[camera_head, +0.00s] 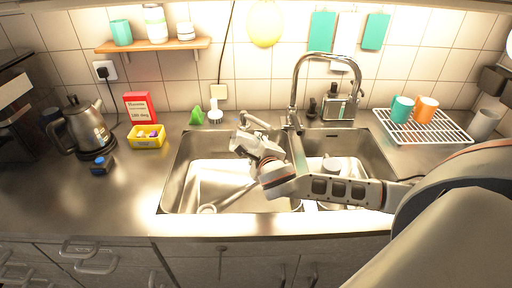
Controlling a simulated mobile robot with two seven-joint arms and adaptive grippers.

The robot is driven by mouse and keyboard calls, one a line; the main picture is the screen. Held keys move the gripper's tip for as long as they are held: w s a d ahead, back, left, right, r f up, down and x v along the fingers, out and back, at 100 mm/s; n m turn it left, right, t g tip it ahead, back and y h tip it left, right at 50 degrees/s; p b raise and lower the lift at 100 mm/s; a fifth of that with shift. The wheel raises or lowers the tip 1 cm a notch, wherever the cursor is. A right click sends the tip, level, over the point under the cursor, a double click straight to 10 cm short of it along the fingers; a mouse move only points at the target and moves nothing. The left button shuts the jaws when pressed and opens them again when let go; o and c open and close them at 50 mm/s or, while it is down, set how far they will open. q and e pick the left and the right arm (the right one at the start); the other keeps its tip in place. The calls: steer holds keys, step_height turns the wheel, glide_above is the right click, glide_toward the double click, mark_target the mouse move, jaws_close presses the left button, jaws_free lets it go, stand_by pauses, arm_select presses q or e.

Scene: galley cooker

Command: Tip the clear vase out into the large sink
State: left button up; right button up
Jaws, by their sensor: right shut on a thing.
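The large sink (172,195) is the left steel basin, with bright, pale reflections inside. My right arm reaches in from the right across the smaller basin. My right gripper (246,134) is over the back right part of the large sink, near the divider. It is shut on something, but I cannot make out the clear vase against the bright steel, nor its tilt. A slender greyish thing with a rounded end (207,209) shows low in the large sink; I cannot tell what it is. My left gripper is not in view.
The tall tap (295,90) stands close right of the gripper. The small sink (375,150) lies right, partly under my arm. A green scraper (196,116) and brush (215,113) stand behind the large sink. A kettle (85,130) and yellow box (147,142) are left; a rack (450,133) with cups is right.

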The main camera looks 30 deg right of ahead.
mark_target(255, 143)
steer(key=shift+s+d, duration=0.1)
steer(key=shift+d, duration=0.15)
steer(key=m, duration=0.2)
steer(key=shift+s+a+r+m, duration=0.25)
steer(key=shift+a+r+m, duration=0.05)
steer(key=shift+r, duration=0.1)
steer(key=shift+s+a+r+m+t+h, duration=0.1)
steer(key=shift+a+r+m+t+h, duration=0.15)
steer(key=shift+r+m, duration=0.4)
steer(key=shift+a+r+m+t+h, duration=0.15)
steer(key=shift+a+r+m+h, duration=0.2)
steer(key=shift+m, duration=0.5)
steer(key=shift+d, duration=0.2)
steer(key=shift+d+f+n, duration=0.1)
steer(key=shift+n, duration=0.2)
